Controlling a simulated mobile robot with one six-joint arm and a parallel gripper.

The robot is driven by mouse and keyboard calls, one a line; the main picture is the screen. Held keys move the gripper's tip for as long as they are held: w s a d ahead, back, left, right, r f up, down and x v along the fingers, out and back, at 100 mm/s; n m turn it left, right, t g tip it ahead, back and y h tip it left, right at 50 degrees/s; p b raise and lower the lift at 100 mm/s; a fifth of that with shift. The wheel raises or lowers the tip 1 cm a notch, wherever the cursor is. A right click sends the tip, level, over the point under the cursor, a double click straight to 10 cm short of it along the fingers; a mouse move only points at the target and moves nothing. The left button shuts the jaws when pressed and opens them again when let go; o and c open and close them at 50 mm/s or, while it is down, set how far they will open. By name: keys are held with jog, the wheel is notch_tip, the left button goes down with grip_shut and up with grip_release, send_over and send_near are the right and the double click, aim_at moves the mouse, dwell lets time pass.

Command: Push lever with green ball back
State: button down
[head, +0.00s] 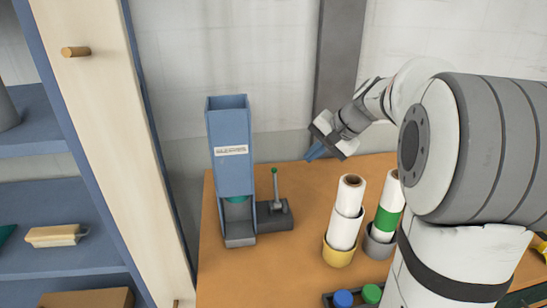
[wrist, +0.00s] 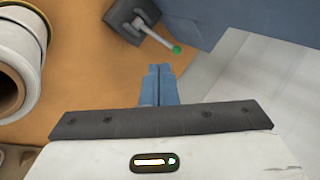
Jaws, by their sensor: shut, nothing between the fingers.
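The lever (head: 275,187) is a thin grey rod with a small green ball (head: 274,170) on top. It rises from a dark grey base beside the foot of a tall blue press (head: 231,150) and stands nearly upright. In the wrist view the lever (wrist: 156,36) and its green ball (wrist: 177,50) show beyond the fingertips, slightly to the right. My gripper (head: 311,156) has blue fingers and is above the back of the table, to the right of the lever and apart from it. In the wrist view its fingers (wrist: 158,70) are together and empty.
White rolls stand in a yellow holder (head: 337,256) and a grey holder (head: 377,245) on the wooden table (head: 310,180). A tray with a blue lid (head: 343,299) and a green lid (head: 372,293) is at the front. A shelf (head: 60,205) stands left.

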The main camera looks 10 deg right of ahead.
jog(key=w+d, duration=0.2)
jog(key=w, duration=0.1)
jog(key=p, duration=0.2)
send_over(276, 187)
jog(key=w+d, duration=0.1)
jog(key=d, duration=0.1)
notch_tip(276, 187, down, 10)
jog(key=shift+w+d+r+m+t+y, duration=0.2)
jog(key=shift+m+t+y, duration=0.1)
jog(key=shift+m, duration=0.1)
